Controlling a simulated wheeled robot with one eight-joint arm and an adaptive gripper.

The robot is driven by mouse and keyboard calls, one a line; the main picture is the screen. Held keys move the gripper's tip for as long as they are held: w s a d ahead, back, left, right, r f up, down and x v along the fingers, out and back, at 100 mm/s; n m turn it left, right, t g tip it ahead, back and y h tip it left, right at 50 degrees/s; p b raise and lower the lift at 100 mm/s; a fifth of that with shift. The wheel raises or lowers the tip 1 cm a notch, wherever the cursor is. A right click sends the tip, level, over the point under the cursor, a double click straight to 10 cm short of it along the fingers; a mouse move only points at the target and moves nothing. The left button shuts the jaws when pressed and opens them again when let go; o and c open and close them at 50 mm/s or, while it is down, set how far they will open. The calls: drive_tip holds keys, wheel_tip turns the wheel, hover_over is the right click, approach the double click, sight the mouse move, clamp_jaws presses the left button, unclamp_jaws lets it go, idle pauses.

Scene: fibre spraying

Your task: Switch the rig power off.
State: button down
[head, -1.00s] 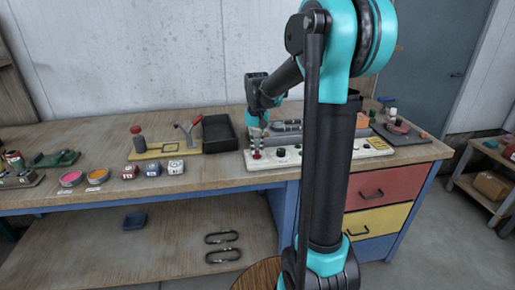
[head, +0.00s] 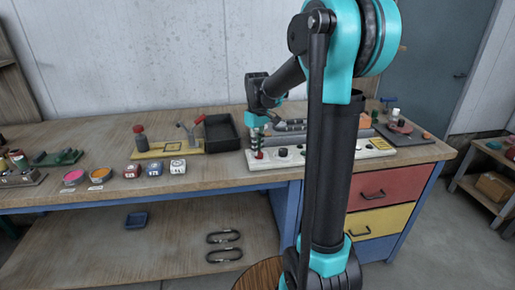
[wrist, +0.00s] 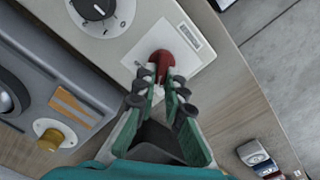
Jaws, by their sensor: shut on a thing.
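The red switch (wrist: 161,62) sits on a pale square plate near the edge of the rig's off-white panel (wrist: 122,48), beside a small label. In the head view the red switch (head: 259,155) shows at the left end of the panel's front. My gripper (wrist: 165,88) is shut on the red switch, with a fingertip on each side of it. In the head view my gripper (head: 257,143) points down at the switch. The fingers hide part of the switch, and I cannot read its position or the label.
A black dial (wrist: 95,8) is on the same panel. A grey unit with a yellow knob (wrist: 51,138) stands beside it. A black tray (head: 222,134), a yellow board (head: 170,148) and several small labelled blocks (head: 178,167) lie to the left on the bench. My arm hides part of the panel.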

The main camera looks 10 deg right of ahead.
idle(0.3)
drive_tip(key=c, duration=1.6)
unclamp_jaws()
drive_tip(key=shift+r, duration=0.1)
wheel_tip(320, 180, up, 12)
